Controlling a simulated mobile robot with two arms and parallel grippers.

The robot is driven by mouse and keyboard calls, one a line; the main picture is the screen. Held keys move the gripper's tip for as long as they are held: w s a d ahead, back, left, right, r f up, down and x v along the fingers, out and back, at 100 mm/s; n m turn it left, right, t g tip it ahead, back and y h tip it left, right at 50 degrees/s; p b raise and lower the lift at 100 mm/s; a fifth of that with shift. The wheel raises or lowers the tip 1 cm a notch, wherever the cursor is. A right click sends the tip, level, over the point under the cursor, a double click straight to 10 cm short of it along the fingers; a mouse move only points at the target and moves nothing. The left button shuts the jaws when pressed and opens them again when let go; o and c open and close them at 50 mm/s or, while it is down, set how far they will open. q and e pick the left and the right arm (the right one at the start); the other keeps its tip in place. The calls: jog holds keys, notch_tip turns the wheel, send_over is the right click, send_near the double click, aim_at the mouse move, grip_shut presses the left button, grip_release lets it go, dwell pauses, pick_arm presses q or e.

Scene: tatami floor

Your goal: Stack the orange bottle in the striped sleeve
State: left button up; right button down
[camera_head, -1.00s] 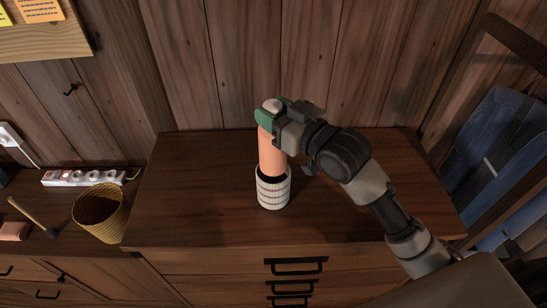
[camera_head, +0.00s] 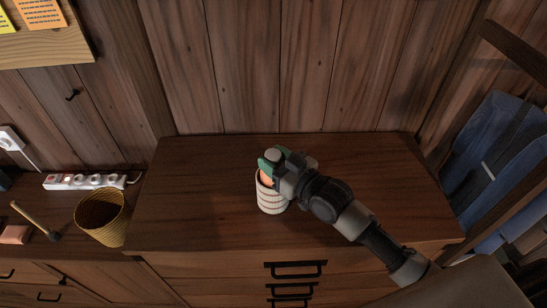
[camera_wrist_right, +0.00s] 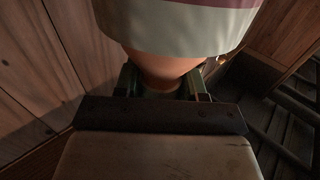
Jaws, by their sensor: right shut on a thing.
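The striped sleeve (camera_head: 271,201), white with dark bands, stands upright on the dark wooden cabinet top. The orange bottle (camera_head: 265,179) is inside the sleeve, with only a short orange part showing above the rim. My right gripper (camera_head: 272,158), with green fingers, is shut on the bottle near its pale cap, just above the sleeve. In the right wrist view the orange bottle (camera_wrist_right: 165,66) sits between the fingers, with the sleeve (camera_wrist_right: 180,28) around it close by. The bottle's lower part is hidden in the sleeve. My left gripper is not in view.
A yellow woven basket (camera_head: 103,219), a white power strip (camera_head: 84,181) and a mallet (camera_head: 35,221) are on the lower surface at left. A plank wall rises behind the cabinet top (camera_head: 370,175), which is clear around the sleeve. A blue item (camera_head: 490,165) hangs at right.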

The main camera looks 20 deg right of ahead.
jog(key=shift+f, duration=0.2)
jog(key=c, duration=0.6)
grip_release()
jog(key=shift+f, duration=0.1)
jog(key=shift+c, duration=0.2)
jog(key=shift+r, duration=0.35)
jog(key=shift+s+d+f, duration=0.15)
jog(key=shift+s, duration=0.15)
jog(key=b+v, duration=0.3)
jog(key=v, duration=0.8)
jog(key=shift+s, duration=0.2)
